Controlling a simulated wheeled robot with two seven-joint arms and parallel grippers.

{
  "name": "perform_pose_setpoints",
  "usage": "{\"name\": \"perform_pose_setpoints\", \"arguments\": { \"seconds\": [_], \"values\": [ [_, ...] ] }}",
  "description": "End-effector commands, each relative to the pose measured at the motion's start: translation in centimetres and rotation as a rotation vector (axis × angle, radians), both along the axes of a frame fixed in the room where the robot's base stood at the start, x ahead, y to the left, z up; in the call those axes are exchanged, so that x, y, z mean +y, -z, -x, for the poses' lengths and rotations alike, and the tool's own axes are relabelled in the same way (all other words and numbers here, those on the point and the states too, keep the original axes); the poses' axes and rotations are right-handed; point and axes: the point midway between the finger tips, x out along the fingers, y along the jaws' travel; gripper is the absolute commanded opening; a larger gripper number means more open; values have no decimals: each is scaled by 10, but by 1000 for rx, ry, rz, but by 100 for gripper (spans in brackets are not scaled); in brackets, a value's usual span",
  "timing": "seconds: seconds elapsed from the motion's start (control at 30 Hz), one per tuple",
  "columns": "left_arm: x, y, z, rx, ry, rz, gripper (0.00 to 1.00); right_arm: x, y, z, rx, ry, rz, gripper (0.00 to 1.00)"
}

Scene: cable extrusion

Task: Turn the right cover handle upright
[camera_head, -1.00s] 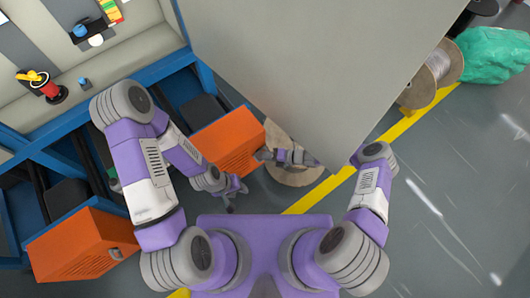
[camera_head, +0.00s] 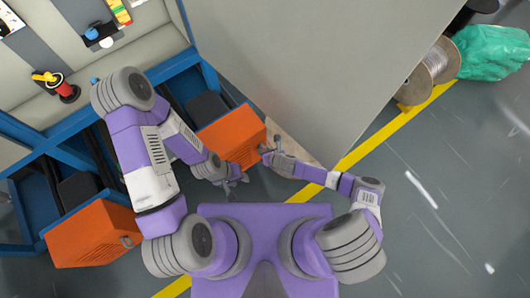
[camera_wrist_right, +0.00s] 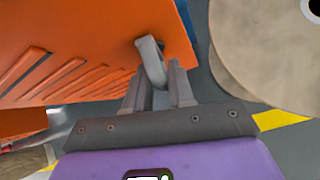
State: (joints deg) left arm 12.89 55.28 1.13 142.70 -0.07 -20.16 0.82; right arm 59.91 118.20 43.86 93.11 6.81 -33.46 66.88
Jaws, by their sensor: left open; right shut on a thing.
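The right orange cover (camera_head: 230,138) sits on the blue frame, left of the large grey panel. Its grey handle (camera_wrist_right: 149,58) shows in the right wrist view against the orange face, slanted in that picture. My right gripper (camera_wrist_right: 160,88) is shut on the handle's near end. In the head view my right gripper (camera_head: 268,153) is beside the cover's right side, and the handle is hard to make out there. My left gripper (camera_head: 236,178) is open and empty just below the cover, apart from it.
A second orange cover (camera_head: 92,234) is at lower left on the blue frame (camera_head: 60,128). The tall grey panel (camera_head: 310,70) blocks the upper middle. A wooden disc (camera_wrist_right: 265,50) lies close to my right gripper. Open floor (camera_head: 440,190) is at right.

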Motion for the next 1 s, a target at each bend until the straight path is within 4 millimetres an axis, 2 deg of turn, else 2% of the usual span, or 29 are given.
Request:
{"name": "perform_pose_setpoints", "arguments": {
  "seconds": [0.03,0.4,1.0],
  "values": [
    [0,5,0,0,0,0,43,-5,3,-3,-22,10,39,0],
    [0,12,0,0,0,0,43,-6,1,-4,-133,14,191,0],
    [0,13,0,-1,0,0,43,-8,0,-5,-158,19,231,0]
  ]
}}
